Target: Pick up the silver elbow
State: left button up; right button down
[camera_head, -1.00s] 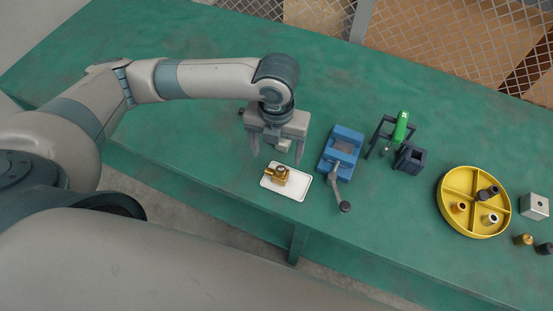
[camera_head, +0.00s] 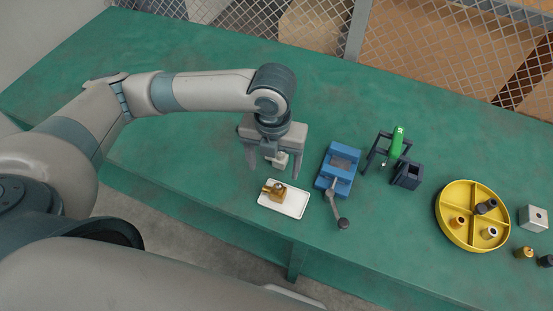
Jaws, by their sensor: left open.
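A small silver-coloured piece (camera_head: 489,232), which looks like the silver elbow, sits in the lower right compartment of the round yellow tray (camera_head: 442,222). It is too small to make out its shape well. A brass piece (camera_head: 458,222) and a dark piece (camera_head: 487,206) sit in other compartments. My left gripper (camera_head: 273,172) is open and points down over the table, just behind the small white tray and left of the blue vise. My right gripper is out of view.
A white tray (camera_head: 297,207) holds a brass fitting (camera_head: 275,191). A blue vise (camera_head: 338,168) with a handle, a green tool (camera_head: 397,143) on a dark stand and a dark box (camera_head: 408,175) stand between my gripper and the yellow tray. A grey block (camera_head: 533,218) lies right.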

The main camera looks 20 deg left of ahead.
aim_at(281, 161)
jog(key=k+j+z, duration=0.3)
jog(key=j, duration=0.15)
jog(key=k+j+z, duration=0.3)
jog(key=j, duration=0.15)
